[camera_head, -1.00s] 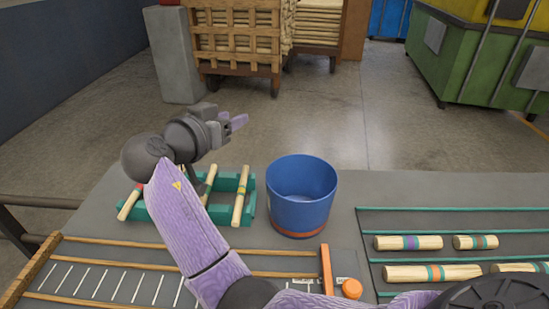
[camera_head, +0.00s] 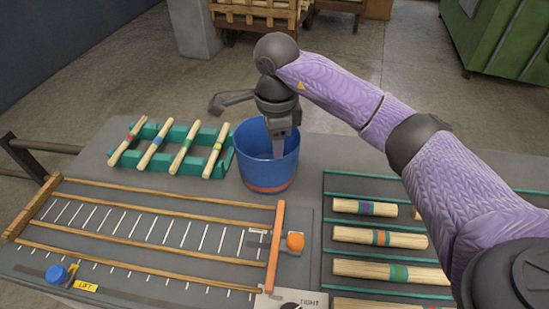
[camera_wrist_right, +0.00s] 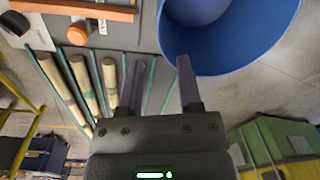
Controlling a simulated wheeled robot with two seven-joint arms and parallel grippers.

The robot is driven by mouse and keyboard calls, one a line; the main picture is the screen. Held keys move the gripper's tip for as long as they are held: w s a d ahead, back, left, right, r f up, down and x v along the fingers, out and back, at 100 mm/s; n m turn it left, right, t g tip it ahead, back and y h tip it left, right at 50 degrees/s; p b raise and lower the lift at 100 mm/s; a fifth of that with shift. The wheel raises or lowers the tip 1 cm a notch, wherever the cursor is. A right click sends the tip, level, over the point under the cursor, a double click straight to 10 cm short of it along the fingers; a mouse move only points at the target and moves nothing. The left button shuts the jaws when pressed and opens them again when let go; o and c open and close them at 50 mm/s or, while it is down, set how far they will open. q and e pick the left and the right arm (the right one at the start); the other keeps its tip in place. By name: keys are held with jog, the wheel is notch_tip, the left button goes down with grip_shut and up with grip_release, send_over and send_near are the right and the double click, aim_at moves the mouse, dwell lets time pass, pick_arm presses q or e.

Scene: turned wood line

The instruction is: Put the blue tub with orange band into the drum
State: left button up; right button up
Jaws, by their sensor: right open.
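The blue tub (camera_head: 254,168) with an orange band (camera_head: 268,188) stands upright on the grey bench, right of the teal rack. My right gripper (camera_head: 278,147) points down at the tub's opening, with at least one finger in front of its inner wall. In the right wrist view the open right gripper (camera_wrist_right: 161,60) has one finger overlapping the blue tub (camera_wrist_right: 215,55) and the other left of its rim. Contact with the wall cannot be told. My left gripper is out of view. I cannot identify a drum in these frames.
The teal rack (camera_head: 160,170) holds several banded sticks. More sticks, such as a purple-banded one (camera_head: 365,208), lie in slots at right. A wooden-railed ruled board (camera_head: 150,225) with an orange bar (camera_head: 275,248) is in front. A green container (camera_head: 500,35) stands behind on the floor.

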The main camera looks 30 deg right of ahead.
aim_at(277, 170)
jog(key=f, duration=0.2)
jog(key=f+b, duration=0.1)
jog(key=f, duration=0.2)
jog(key=f+b, duration=0.1)
jog(key=f, duration=0.2)
jog(key=shift+w+d+f, duration=0.1)
jog(key=shift+w+d, duration=0.15)
jog(key=shift+d, duration=0.05)
jog(key=shift+f, duration=0.2)
jog(key=shift+r, duration=0.1)
jog(key=shift+c, duration=0.4)
grip_shut()
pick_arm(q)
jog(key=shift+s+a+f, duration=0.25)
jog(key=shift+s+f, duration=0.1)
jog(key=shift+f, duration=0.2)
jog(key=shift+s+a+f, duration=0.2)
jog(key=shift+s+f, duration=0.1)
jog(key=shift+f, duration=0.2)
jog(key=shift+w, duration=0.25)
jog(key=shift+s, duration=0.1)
